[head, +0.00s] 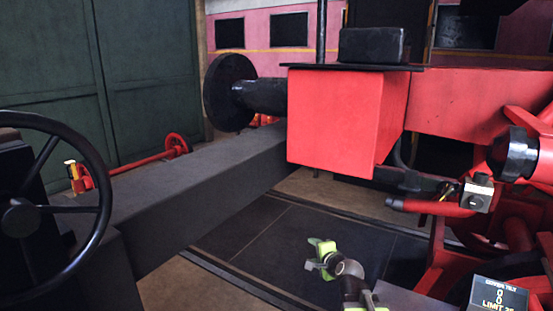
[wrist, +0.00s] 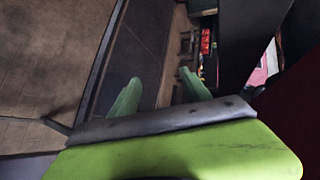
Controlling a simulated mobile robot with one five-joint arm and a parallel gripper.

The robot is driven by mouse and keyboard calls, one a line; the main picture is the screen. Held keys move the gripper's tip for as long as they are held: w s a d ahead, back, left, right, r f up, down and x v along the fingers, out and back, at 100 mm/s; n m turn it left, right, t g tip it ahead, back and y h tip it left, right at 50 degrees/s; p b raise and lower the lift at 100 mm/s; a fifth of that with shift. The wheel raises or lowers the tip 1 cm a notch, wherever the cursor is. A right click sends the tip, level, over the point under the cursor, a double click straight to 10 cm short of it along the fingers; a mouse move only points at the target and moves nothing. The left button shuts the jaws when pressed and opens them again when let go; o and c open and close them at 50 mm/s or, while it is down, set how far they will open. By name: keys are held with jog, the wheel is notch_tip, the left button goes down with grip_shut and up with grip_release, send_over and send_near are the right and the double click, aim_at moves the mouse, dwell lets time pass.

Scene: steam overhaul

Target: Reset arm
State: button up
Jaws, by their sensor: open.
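My gripper (head: 316,255) is low in the head view, right of centre, with green fingers pointing left. It is above the dark floor panels, in front of and below the red buffer beam. In the wrist view my gripper (wrist: 160,88) shows two green fingers standing apart with nothing between them. It is open and empty. My arm comes up from the bottom edge of the head view.
A red beam block (head: 335,120) with a black buffer (head: 232,92) stands ahead. A long grey beam (head: 200,195) runs at left, near a black handwheel (head: 22,215). Red machinery (head: 525,155) fills the right. Dark floor panels (head: 262,235) look clear.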

jog(key=s+a+f+n+g+h, duration=0.1)
jog(key=s+a+f+n+g, duration=0.2)
jog(key=s+f+n+g, duration=0.6)
jog(key=s+d+f+n+g+h, duration=0.1)
jog(key=s+d+f+n, duration=0.1)
jog(key=s, duration=0.4)
jog(key=s+d+f+n+g+h, duration=0.1)
jog(key=s+d+f+n+g, duration=0.1)
jog(key=s, duration=0.4)
jog(key=shift+s+d+f+n+g, duration=0.3)
jog(key=shift+d+f+n, duration=0.15)
jog(key=shift+d+n, duration=0.4)
jog(key=shift+w, duration=0.1)
